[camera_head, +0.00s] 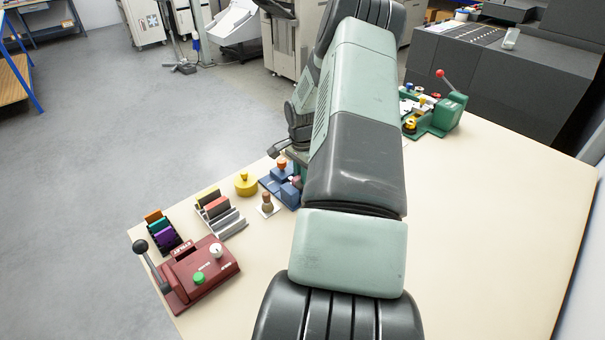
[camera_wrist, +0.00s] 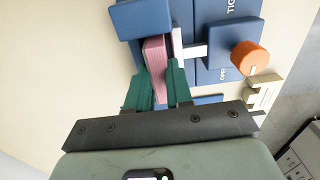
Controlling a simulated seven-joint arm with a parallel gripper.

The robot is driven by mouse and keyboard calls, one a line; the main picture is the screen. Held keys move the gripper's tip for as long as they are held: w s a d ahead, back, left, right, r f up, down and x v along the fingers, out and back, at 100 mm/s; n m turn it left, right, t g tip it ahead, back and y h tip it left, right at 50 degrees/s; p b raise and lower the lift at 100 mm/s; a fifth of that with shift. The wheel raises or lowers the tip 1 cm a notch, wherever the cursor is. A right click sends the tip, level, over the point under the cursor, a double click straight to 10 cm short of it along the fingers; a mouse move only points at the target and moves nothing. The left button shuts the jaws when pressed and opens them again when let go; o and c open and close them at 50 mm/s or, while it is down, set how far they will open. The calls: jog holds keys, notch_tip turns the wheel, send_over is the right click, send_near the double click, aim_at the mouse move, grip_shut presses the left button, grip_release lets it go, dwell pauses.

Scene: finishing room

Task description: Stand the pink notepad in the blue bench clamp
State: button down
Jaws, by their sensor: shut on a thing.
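The pink notepad (camera_wrist: 156,52) is between the two green fingers of my gripper (camera_wrist: 160,68) in the wrist view. My gripper is shut on it. The pad's far end lies between the clamp's left blue block (camera_wrist: 142,18) and its pale pressing plate (camera_wrist: 178,46). The pad looks close to that block; I cannot tell whether it touches or is fully seated. The blue bench clamp (camera_head: 278,190) also shows in the head view, partly hidden by my arm. Its orange knob (camera_wrist: 250,58) is right of the lettered blue block. My fingers are mostly hidden in the head view.
A wooden-handled stamp (camera_head: 267,203), yellow round piece (camera_head: 246,186), grey rack (camera_head: 228,222), dark rack (camera_head: 163,233) and red lever machine (camera_head: 200,275) stand left of the clamp. A green lever device (camera_head: 447,113) stands at the far right. The table's right side is bare.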

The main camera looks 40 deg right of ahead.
jog(key=shift+f, duration=0.65)
jog(key=c, duration=1.3)
grip_release()
notch_tip(320, 180, up, 11)
dwell(0.4)
